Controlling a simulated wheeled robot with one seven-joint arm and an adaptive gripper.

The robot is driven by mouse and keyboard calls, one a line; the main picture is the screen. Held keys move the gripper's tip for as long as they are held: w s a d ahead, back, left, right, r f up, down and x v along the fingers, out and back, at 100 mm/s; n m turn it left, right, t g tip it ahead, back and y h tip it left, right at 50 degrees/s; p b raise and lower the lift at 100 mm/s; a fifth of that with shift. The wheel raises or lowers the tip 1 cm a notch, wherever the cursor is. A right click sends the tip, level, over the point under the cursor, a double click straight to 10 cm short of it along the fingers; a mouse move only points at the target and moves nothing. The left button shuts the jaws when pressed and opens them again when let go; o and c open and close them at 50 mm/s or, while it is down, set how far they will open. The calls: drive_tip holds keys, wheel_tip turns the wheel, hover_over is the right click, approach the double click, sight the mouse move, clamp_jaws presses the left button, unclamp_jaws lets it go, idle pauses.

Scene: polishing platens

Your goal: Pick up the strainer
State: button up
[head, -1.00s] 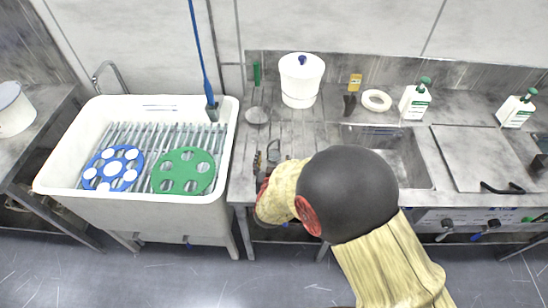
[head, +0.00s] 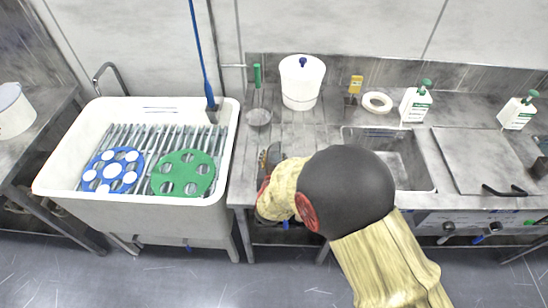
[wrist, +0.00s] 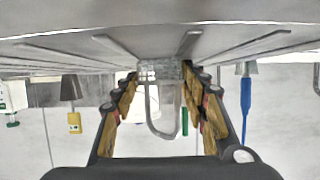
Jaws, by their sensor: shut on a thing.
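My gripper (head: 272,156) is low over the front of the steel counter, left of the sink. In the wrist view my gripper (wrist: 172,76) has its fingers either side of a small grey mesh piece with a U-shaped loop, the strainer (wrist: 160,72), and is shut on it. The strainer's mesh end is close to the counter surface, and I cannot tell whether it touches. In the head view my gripper and arm mostly hide it.
A green-handled ladle-like tool (head: 258,115) and a white lidded canister (head: 301,85) stand behind. A white ring (head: 377,102), pump bottles (head: 415,103) and a sink (head: 400,165) are to the right. A white basin (head: 215,205) holding blue and green discs is left.

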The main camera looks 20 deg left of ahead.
drive_tip(key=c, duration=0.4)
drive_tip(key=shift+r, duration=0.15)
